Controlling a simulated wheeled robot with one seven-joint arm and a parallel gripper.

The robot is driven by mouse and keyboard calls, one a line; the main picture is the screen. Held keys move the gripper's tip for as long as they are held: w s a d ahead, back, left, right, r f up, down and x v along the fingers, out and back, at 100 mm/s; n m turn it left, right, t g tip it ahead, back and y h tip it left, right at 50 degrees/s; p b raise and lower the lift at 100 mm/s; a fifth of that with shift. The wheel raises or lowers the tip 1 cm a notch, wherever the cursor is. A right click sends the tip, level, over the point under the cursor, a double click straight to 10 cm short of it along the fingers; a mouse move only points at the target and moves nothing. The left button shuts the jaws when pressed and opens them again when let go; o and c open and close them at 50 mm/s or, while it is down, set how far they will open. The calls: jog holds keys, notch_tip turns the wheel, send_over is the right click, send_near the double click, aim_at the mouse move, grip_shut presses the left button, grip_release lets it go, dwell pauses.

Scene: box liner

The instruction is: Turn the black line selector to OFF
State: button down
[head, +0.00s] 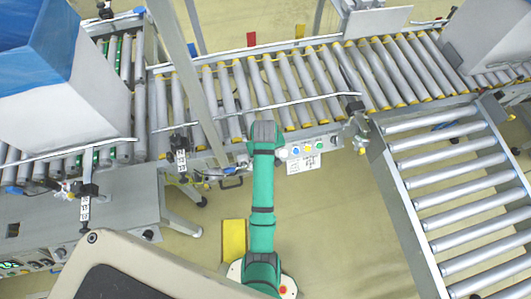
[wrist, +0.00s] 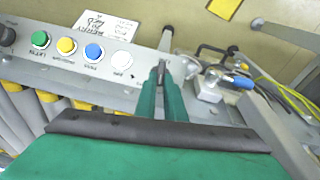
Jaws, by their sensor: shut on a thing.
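My gripper (wrist: 161,92) is shut at the control panel (wrist: 135,78), its two green fingers close together on the black line selector (wrist: 161,73). Only a small dark part of the selector shows between the fingertips, so its pointer and setting cannot be read. In the head view my green arm reaches up to the panel's left end, and my gripper hides the selector there. In the wrist view a white button (wrist: 122,60), a blue button (wrist: 93,52), a yellow button (wrist: 67,46) and a green button (wrist: 40,40) line up left of the fingers.
A roller conveyor (head: 225,92) runs behind the panel, and another (head: 450,160) stands at the right. A grey post (head: 188,80) rises left of my gripper. Metal fittings and a blue connector (wrist: 238,82) lie right of the fingers. A blue-and-white box (head: 60,90) stands at the left.

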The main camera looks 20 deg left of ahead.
jog(key=shift+s+d+f+m+g, duration=0.15)
jog(key=shift+d+f+m+g, duration=0.2)
jog(key=shift+m, duration=0.15)
jog(key=c, duration=1.8)
grip_release()
jog(key=shift+c, duration=0.2)
jog(key=shift+a, duration=0.1)
jog(key=shift+r, duration=0.35)
notch_tip(320, 180, up, 7)
jog(key=s, duration=0.1)
jog(key=shift+d, duration=0.4)
